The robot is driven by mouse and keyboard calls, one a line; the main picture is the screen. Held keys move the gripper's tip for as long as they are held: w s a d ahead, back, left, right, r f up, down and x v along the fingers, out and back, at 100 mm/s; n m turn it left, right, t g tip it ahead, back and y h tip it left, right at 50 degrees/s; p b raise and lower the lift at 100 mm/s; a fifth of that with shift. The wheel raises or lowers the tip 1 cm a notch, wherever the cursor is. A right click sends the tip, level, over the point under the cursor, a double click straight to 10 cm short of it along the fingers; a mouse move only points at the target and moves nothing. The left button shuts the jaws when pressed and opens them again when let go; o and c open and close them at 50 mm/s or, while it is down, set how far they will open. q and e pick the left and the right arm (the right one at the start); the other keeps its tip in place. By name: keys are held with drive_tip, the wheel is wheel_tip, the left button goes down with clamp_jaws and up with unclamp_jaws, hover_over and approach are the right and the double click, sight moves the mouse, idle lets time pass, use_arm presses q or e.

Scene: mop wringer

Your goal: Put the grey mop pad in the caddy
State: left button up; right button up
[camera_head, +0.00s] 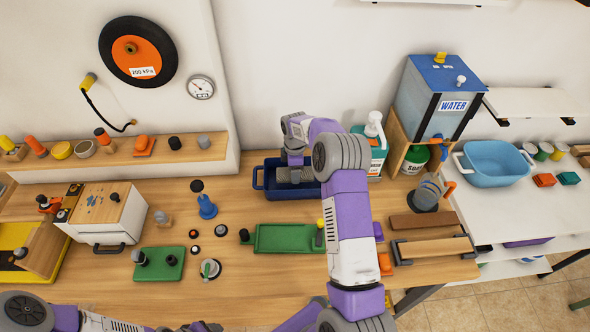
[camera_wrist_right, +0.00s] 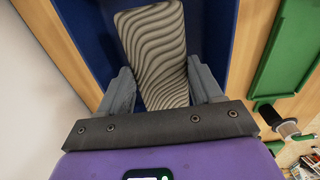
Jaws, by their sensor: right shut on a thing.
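The grey mop pad (camera_wrist_right: 155,50), with a wavy striped surface, sits between the fingers of my right gripper (camera_wrist_right: 163,82), which is shut on it. In the head view the pad (camera_head: 294,175) shows at the blue caddy (camera_head: 285,216), inside its outline. The right wrist view shows the caddy's blue inside (camera_wrist_right: 92,35) around and beyond the pad. I cannot tell whether the pad touches the caddy floor. My right gripper (camera_head: 295,160) is over the caddy, its fingers partly hidden by its wrist. My left arm is low at the left edge of the head view; its gripper's jaws are not clear.
A green tray (camera_head: 285,238) lies in front of the caddy. A spray bottle (camera_head: 374,138) and the blue water tank (camera_head: 438,95) stand to the right. A white box (camera_head: 112,212) and several small knobs and bottles stand to the left. The wall is close behind.

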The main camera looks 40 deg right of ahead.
drive_tip(key=shift+f+b, duration=0.4)
drive_tip(key=shift+f, duration=0.2)
drive_tip(key=o, duration=1)
drive_tip(key=shift+r, duration=0.1)
wheel_tip(320, 180, up, 13)
drive_tip(key=shift+r+p, duration=0.1)
drive_tip(key=shift+p, duration=0.5)
